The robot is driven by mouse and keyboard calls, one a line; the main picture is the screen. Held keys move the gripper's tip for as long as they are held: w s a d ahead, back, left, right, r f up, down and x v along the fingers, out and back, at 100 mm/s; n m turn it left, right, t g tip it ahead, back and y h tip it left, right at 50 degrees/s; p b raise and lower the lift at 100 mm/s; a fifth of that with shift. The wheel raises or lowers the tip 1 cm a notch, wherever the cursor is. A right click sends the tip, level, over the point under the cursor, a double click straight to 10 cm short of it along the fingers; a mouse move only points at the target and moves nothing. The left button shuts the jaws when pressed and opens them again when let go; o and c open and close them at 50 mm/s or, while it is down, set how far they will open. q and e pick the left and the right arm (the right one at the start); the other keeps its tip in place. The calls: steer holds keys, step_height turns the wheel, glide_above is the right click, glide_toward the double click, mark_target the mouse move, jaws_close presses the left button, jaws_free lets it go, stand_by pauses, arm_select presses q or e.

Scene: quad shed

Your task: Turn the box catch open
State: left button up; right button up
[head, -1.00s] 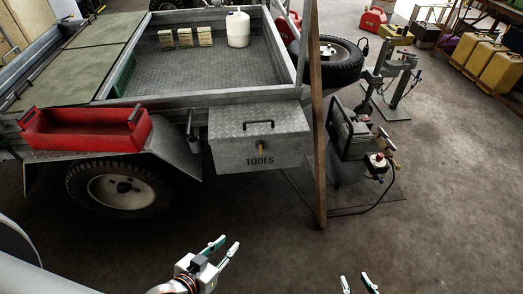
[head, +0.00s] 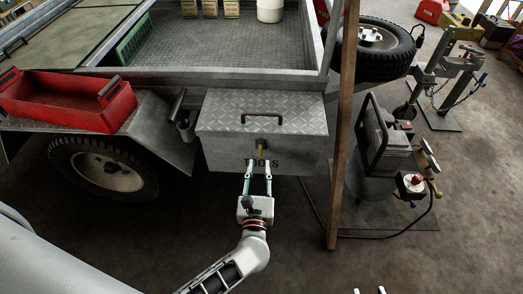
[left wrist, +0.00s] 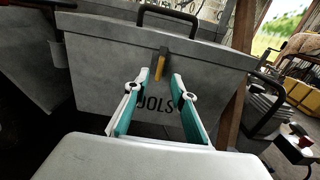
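The metal tool box (head: 220,150) with a checker-plate lid hangs on the trailer's side and is marked TOOLS. Its small brass-coloured catch (head: 261,148) is on the front face, below the lid edge. In the left wrist view the catch (left wrist: 160,66) hangs down with an orange-yellow lower end. My left gripper (head: 258,165) is open, its two fingers pointing at the box front just below the catch. In the left wrist view its fingers (left wrist: 160,85) stand apart with the catch between and slightly beyond their tips; contact cannot be told. My right gripper (head: 369,291) shows only fingertips, apart, at the bottom edge.
A black lid handle (head: 262,117) sits above the catch. A wooden post (head: 342,130) stands right of the box, with a compressor-like machine (head: 385,150) beyond it. A red tray (head: 65,100) rests on the fender at left. The floor in front is clear.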

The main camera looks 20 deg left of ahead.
mark_target(260, 152)
arm_select(q)
steer(key=shift+x, duration=3.1)
jaws_close()
